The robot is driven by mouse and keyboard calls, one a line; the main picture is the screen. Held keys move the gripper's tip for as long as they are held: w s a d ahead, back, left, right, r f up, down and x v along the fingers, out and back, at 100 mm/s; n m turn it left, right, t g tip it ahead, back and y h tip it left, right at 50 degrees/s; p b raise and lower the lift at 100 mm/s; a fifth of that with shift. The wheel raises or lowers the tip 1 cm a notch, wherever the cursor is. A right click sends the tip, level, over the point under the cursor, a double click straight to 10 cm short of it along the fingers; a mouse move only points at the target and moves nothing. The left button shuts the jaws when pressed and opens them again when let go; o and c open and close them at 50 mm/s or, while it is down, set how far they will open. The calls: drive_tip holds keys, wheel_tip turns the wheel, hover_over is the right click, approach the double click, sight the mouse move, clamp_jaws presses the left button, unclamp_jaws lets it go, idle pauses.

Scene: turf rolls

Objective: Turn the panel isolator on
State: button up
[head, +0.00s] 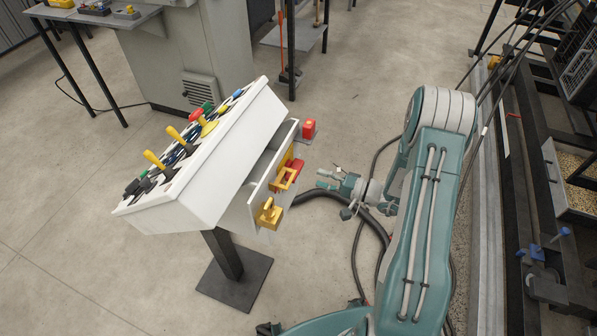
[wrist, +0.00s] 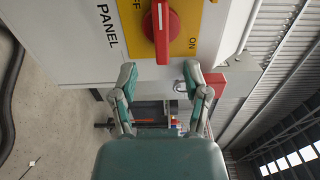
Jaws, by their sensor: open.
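The panel isolator is a red rotary handle (wrist: 162,30) on a yellow plate (wrist: 188,22), at the top of the wrist view.
A yellow padlock-like part (head: 268,214) sticks out from the console's near side. Dark hoses (head: 340,201) run by my arm. Racking (head: 565,150) stands at the right. The floor at lower left is clear.

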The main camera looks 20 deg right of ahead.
drive_tip(key=x, duration=0.7)
drive_tip(key=shift+w+a, duration=0.1)
drive_tip(key=shift+a, duration=0.1)
clamp_jaws()
